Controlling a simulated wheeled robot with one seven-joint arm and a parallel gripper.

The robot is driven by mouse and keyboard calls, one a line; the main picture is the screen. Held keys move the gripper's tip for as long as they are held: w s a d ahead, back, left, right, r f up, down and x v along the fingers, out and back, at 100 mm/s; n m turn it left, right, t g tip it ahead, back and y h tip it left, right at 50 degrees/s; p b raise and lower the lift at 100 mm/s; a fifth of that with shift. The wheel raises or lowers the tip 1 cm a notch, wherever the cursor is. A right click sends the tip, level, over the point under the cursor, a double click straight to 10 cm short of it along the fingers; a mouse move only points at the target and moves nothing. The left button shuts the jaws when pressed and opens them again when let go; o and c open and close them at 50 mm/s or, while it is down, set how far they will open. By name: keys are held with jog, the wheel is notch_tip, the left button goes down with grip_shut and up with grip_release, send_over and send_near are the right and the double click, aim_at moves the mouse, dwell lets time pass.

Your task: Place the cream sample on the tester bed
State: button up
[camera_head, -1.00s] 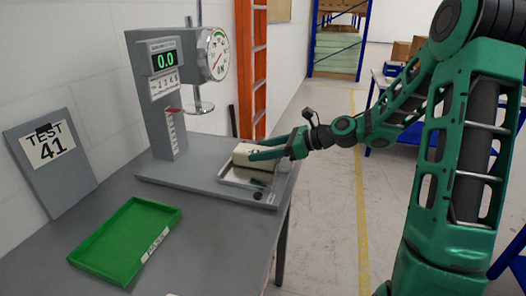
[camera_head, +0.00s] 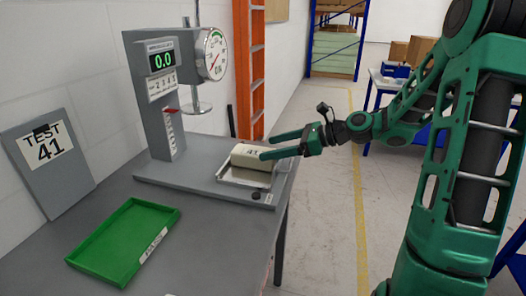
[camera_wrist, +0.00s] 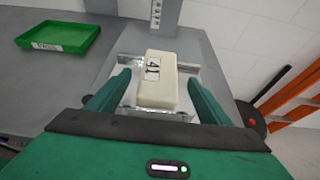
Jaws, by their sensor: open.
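The cream sample (camera_head: 250,156), a block marked 41, rests on the tester bed (camera_head: 240,182), a shallow metal tray on the tester's grey base. In the wrist view the sample (camera_wrist: 158,80) lies inside the bed's raised metal edges (camera_wrist: 133,62). My gripper (camera_head: 268,146) is open at the sample's right side. In the wrist view its green fingers (camera_wrist: 155,85) stand on either side of the sample's near part, with a gap on each side. One finger hides a little of the sample in the head view.
The grey tester column (camera_head: 152,110) with a 0.0 display (camera_head: 161,61), round dial (camera_head: 213,54) and raised disc (camera_head: 197,108) rises behind the bed. A green tray (camera_head: 125,240) and a TEST 41 board (camera_head: 48,165) stand left. An orange ladder (camera_head: 251,80) stands behind.

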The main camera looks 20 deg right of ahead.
jog(key=v, duration=0.7)
jog(key=shift+d+r, duration=0.1)
jog(key=shift+d, duration=0.05)
jog(key=shift+s, duration=0.1)
